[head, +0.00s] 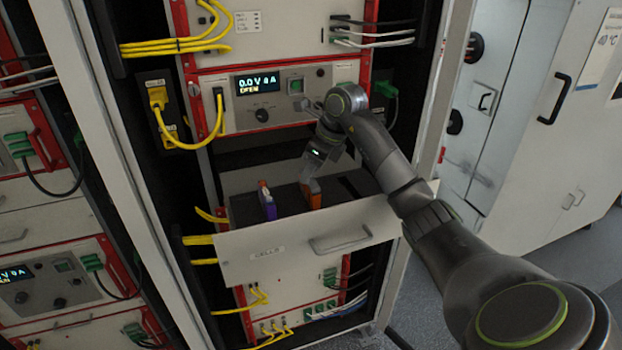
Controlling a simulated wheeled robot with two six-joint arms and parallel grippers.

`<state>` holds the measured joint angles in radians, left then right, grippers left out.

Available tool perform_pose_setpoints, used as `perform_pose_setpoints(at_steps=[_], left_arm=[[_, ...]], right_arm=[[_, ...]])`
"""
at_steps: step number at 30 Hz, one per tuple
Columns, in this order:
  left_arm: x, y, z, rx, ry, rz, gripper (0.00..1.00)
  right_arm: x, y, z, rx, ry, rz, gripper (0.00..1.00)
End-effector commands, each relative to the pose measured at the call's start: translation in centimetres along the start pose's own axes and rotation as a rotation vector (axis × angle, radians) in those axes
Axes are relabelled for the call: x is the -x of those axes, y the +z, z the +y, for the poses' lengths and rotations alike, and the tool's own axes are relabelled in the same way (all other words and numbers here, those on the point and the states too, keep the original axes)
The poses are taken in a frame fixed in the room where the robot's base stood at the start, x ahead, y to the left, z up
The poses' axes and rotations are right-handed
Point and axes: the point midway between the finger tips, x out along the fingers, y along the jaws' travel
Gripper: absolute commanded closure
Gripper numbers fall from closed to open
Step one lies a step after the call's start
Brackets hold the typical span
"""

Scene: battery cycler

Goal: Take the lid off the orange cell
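The orange cell (312,195) stands upright in the pulled-out drawer (300,248), in the middle of the head view. My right gripper (310,176) reaches in from the right and points down at the top of the orange cell. Its fingertips overlap the cell's top, so I cannot tell if they touch it or are shut. The lid cannot be made out apart from the cell and the gripper. My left gripper is not in view.
A purple cell (268,204) with an orange-red top stands in the same drawer to the left. The cycler unit (275,95) with a lit display is above the drawer. Yellow cables (200,140) hang at the left. A white cabinet (550,120) stands at the right.

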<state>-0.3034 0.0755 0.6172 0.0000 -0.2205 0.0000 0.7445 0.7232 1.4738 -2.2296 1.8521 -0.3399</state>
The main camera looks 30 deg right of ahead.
Motion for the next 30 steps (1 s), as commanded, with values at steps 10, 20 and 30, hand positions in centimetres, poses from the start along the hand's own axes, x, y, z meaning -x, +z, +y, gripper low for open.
perform_pose_setpoints(at_steps=[10,20,30], left_arm=[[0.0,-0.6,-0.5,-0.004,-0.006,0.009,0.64],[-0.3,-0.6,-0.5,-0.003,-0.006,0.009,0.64],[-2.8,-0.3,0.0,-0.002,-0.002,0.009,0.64]], right_arm=[[0.0,0.0,0.0,0.0,0.001,0.001,1.0],[0.3,0.1,0.0,0.0,0.0,0.001,1.0],[5.2,2.2,0.0,0.002,-0.003,-0.005,1.0]])
